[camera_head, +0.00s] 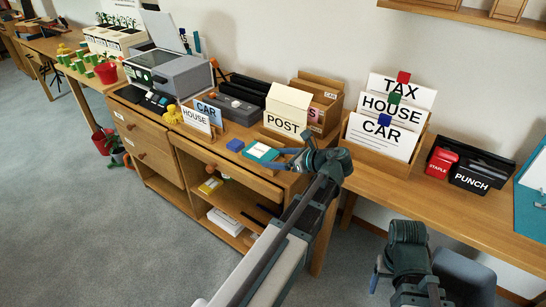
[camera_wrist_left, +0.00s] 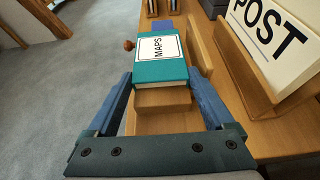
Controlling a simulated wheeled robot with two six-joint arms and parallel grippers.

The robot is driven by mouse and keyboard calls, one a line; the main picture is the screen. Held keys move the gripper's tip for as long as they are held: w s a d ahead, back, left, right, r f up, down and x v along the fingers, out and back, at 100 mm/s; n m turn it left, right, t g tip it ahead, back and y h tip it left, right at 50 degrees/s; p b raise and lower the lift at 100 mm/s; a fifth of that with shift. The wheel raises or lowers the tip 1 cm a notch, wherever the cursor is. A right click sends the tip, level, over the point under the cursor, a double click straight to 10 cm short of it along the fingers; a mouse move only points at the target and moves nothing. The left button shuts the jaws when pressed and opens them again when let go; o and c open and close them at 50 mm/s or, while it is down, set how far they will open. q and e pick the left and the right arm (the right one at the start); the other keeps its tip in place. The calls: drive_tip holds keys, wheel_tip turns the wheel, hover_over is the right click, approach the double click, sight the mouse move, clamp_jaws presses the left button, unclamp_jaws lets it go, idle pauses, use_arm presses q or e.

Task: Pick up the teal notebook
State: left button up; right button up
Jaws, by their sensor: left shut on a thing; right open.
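The teal notebook (camera_head: 262,152) lies flat near the front edge of the desk, below the POST box. In the left wrist view the teal notebook (camera_wrist_left: 178,70) shows its white MAPS label facing up, on or just above a wooden block (camera_wrist_left: 163,98). My left gripper (camera_head: 278,157) reaches in from the right of the notebook and is shut on its near end, one blue finger on each side. I cannot tell whether the notebook is clear of the wood. My right gripper (camera_head: 406,288) is open and low at the bottom right, away from the notebook.
A blue block (camera_head: 235,145) lies just beyond the notebook. The POST box (camera_head: 286,108) stands close behind, and the CAR and HOUSE cards (camera_head: 197,118) stand to the left. A wooden card holder (camera_head: 383,160) and the PUNCH box (camera_head: 475,178) stand on the right-hand table.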

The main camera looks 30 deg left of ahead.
use_arm(q)
wheel_tip(320, 180, up, 4)
drive_tip(key=p, duration=0.3)
drive_tip(key=shift+p, duration=0.3)
drive_tip(key=s+a, duration=0.3)
drive_tip(key=a, duration=0.4)
drive_tip(key=s+a, duration=0.3)
drive_tip(key=a, duration=0.4)
drive_tip(key=shift+s+a+r+p, duration=0.25)
drive_tip(key=shift+a+r+p, duration=0.1)
drive_tip(key=shift+r, duration=0.1)
